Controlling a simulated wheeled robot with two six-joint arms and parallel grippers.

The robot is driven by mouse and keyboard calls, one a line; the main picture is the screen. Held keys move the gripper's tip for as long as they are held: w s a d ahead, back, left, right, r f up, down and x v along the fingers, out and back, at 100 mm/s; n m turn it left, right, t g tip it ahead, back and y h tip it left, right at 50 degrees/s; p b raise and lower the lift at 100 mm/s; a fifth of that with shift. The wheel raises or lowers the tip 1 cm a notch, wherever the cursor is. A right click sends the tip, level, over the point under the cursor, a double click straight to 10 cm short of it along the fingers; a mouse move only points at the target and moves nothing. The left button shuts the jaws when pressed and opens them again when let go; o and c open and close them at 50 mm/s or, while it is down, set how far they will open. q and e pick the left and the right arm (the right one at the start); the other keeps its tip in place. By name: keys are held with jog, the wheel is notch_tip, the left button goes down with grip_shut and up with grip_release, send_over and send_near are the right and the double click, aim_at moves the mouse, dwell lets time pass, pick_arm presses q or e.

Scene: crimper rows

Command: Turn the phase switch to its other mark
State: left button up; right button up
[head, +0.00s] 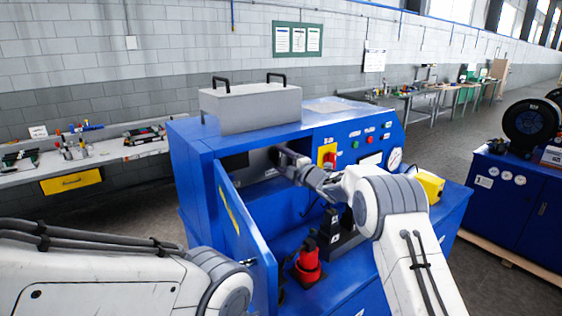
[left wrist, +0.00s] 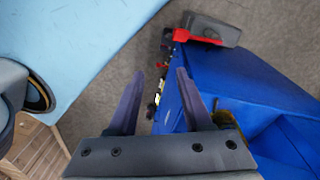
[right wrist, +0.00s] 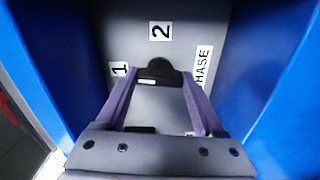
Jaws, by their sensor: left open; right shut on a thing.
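The phase switch is a black knob (right wrist: 158,70) on a grey panel inside the blue cabinet. In the right wrist view, a "1" label (right wrist: 120,69) is left of it, a "2" label (right wrist: 160,31) is above it and a PHASE label (right wrist: 203,66) is at right. My right gripper (right wrist: 157,84) is shut on the knob, a finger on each side. I cannot tell which mark the knob points to. In the head view my right gripper (head: 283,158) reaches into the open recess. My left gripper (left wrist: 160,72) is open and empty in its wrist view.
The blue cabinet's open door (head: 243,225) stands left of the recess. A grey lidded box with black handles (head: 250,106) sits on top. A red-and-black object (head: 307,264) is low at the front. Blue walls flank my right gripper closely.

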jog(key=m, duration=0.3)
jog(key=shift+f, duration=0.1)
jog(key=m, duration=0.4)
jog(key=shift+m, duration=0.4)
jog(key=m+p, duration=0.1)
jog(key=m, duration=0.3)
jog(key=shift+p, duration=0.35)
jog(key=m+p, duration=0.1)
jog(key=m, duration=0.4)
jog(key=shift+p, duration=0.3)
jog(key=shift+m, duration=0.3)
jog(key=o, duration=1.4)
jog(key=shift+s+d, duration=0.1)
